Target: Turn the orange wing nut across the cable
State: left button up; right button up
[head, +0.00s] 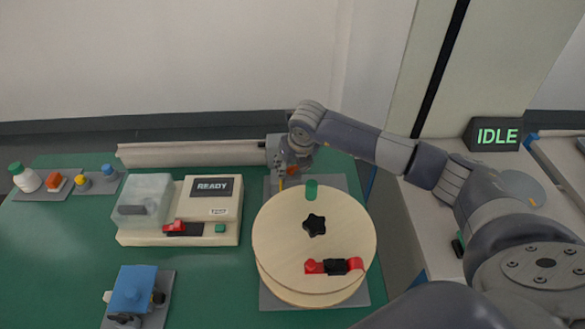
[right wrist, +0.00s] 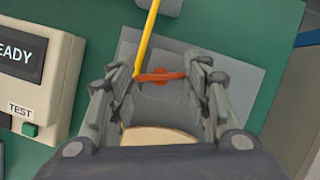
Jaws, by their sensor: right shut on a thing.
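The orange wing nut (right wrist: 161,76) lies crosswise between the fingertips of my right gripper (right wrist: 163,78) in the right wrist view. The gripper is shut on it, with a finger at each end of its wings. In the head view my right gripper (head: 287,172) points down behind the round wooden drum. A yellow cable (right wrist: 147,38) runs up from the left end of the wing nut in the right wrist view. Only a short yellow bit shows in the head view (head: 281,184). My left gripper is not in view.
A wooden drum (head: 280,225) with a black star knob (head: 314,225) and red clip (head: 334,266) stands in front of the gripper. A tester (head: 211,218) reading READY stands left. A blue device (head: 132,288) sits front left. A sign (head: 496,135) reads IDLE.

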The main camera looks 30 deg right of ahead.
jog(key=shift+w+a+m+h+b, duration=0.1)
jog(key=shift+m+h+b, duration=0.9)
jog(key=shift+m, duration=1)
jog(key=shift+g, duration=0.3)
jog(key=o, duration=1.1)
jog(key=shift+c, duration=0.2)
jog(key=v, duration=1.2)
